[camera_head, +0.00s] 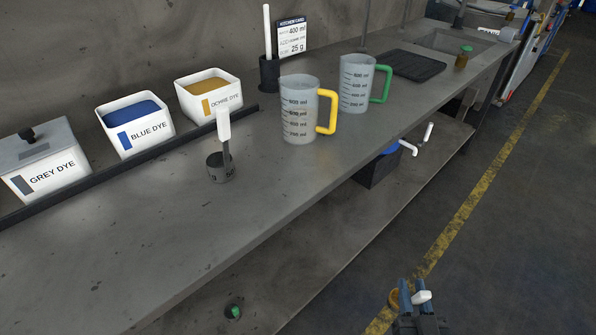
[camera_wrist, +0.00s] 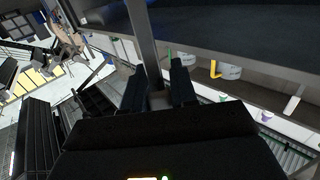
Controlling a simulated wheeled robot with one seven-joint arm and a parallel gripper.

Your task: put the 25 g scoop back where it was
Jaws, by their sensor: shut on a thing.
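My gripper (camera_head: 418,300) is low at the bottom right of the head view, in front of the floor and away from the bench. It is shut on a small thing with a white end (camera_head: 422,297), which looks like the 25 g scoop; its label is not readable. A round ochre shape (camera_head: 394,298) shows just left of the fingers; I cannot tell whether it is the scoop's bowl. The gripper's dark fingers (camera_wrist: 160,80) also show in the wrist view. Another scoop (camera_head: 221,168), dark with a white upright handle and apparently marked 50, stands on the bench.
The bench (camera_head: 170,235) holds grey (camera_head: 45,165), blue (camera_head: 135,125) and ochre (camera_head: 208,95) dye bins, the grey one lidded. Two jugs, yellow-handled (camera_head: 299,110) and green-handled (camera_head: 356,85), stand near a dark holder (camera_head: 269,73) and recipe card (camera_head: 292,37). The bench front is clear.

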